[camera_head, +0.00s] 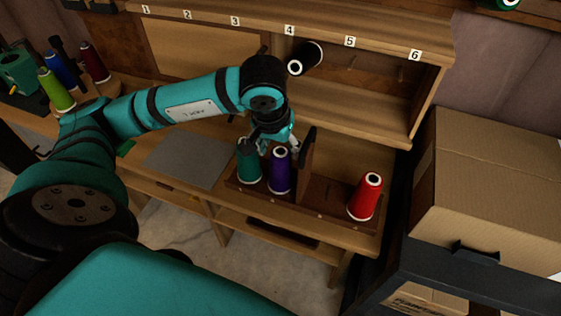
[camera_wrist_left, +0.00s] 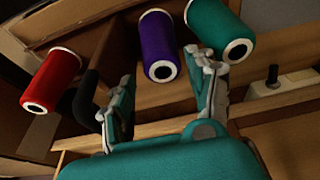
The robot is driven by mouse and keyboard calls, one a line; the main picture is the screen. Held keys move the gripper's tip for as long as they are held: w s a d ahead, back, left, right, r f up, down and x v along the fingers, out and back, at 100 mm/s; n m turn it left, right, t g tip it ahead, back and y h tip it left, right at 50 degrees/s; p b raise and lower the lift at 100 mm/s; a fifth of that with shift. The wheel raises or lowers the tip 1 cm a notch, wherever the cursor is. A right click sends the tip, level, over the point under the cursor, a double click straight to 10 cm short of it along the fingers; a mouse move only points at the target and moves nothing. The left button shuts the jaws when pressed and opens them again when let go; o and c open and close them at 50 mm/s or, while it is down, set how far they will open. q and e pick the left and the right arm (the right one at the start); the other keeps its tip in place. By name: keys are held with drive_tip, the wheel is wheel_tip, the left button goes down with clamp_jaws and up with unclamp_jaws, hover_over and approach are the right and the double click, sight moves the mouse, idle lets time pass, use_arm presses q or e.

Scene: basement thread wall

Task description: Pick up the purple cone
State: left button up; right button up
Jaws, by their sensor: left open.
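The purple cone (camera_head: 279,172) stands upright on a low wooden rack (camera_head: 318,207), between a green cone (camera_head: 249,162) on its left and a red cone (camera_head: 365,197) farther right. My left gripper (camera_head: 279,147) is open at the top of the purple cone, with no clear grip on it. In the left wrist view the purple cone (camera_wrist_left: 158,46) lies ahead, between the lines of the two open fingers (camera_wrist_left: 165,85). The green cone (camera_wrist_left: 221,29) is close behind the right finger, and the red cone (camera_wrist_left: 52,79) is at the left. My right gripper is not in view.
A brown upright divider (camera_head: 307,153) stands just right of the purple cone. A numbered shelf (camera_head: 350,100) rises behind, with a black cone (camera_head: 306,58) on a peg. A grey mat (camera_head: 187,160) lies to the left. Cardboard boxes (camera_head: 490,195) fill the right side.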

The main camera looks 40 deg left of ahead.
sight(280, 156)
use_arm(q)
drive_tip(key=b+x, duration=0.1)
drive_tip(key=x, duration=0.3)
drive_tip(key=shift+s+a+f+b, duration=0.1)
drive_tip(key=shift+f+b, duration=0.05)
drive_tip(key=shift+b, duration=0.15)
drive_tip(key=shift+w+f, duration=0.25)
drive_tip(key=shift+f, duration=0.05)
drive_tip(key=shift+c, duration=0.2)
drive_tip(key=shift+c, duration=1.1)
drive_tip(key=shift+r, duration=0.1)
clamp_jaws()
